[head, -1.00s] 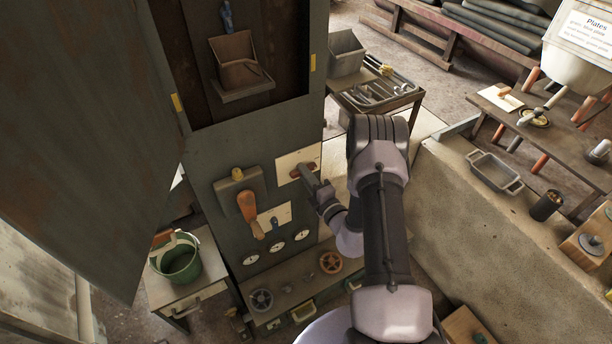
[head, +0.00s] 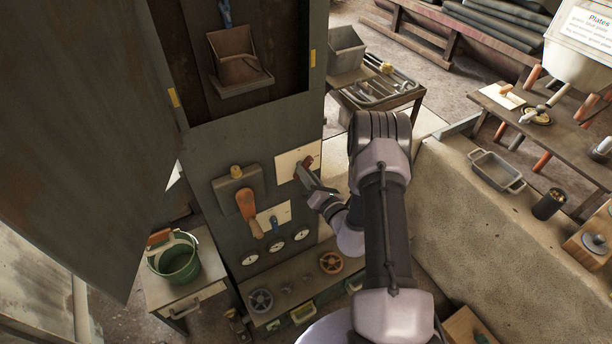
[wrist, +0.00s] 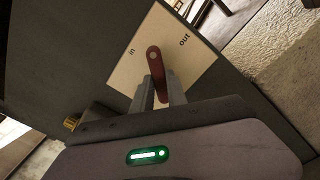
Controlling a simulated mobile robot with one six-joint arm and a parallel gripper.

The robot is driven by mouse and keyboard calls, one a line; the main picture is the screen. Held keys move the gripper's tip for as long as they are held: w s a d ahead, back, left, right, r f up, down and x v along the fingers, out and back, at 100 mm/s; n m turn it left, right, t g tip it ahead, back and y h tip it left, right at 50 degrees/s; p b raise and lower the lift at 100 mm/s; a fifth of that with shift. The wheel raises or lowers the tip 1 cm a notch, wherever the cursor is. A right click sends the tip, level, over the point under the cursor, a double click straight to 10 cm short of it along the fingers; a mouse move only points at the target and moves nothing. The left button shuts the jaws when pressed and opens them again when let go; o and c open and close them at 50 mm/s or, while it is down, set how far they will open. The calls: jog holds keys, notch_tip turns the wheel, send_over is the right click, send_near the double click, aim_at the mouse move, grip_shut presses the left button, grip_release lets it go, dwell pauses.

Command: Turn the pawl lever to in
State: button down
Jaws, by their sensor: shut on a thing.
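The pawl lever (wrist: 154,62) is a short dark red bar on a cream plate (wrist: 185,65) marked "in" at left and "out" at right in the wrist view. Its rounded end with a pale pin lies between the two words. The other end runs down between my fingers. My gripper (wrist: 160,92) is shut on the lever, with one finger on each side. In the head view the lever (head: 309,162) shows at the plate (head: 286,165) on the dark cabinet front, partly hidden by my gripper (head: 302,172).
Left of the plate is a box with an orange handle (head: 247,203). Below are a small blue lever (head: 274,222), several gauges (head: 273,245) and handwheels on a shelf (head: 262,300).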

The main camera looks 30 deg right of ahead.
jog(key=shift+d+n+b, duration=0.15)
jog(key=shift+n+b, duration=1.05)
jog(key=shift+n, duration=2.8)
jog(key=c, duration=1.3)
grip_release()
jog(key=s, duration=0.5)
jog(key=s+p, duration=0.1)
jog(key=s, duration=0.5)
jog(key=s+p, duration=0.1)
jog(key=s, duration=0.5)
jog(key=shift+s+d, duration=0.2)
jog(key=shift+d, duration=0.1)
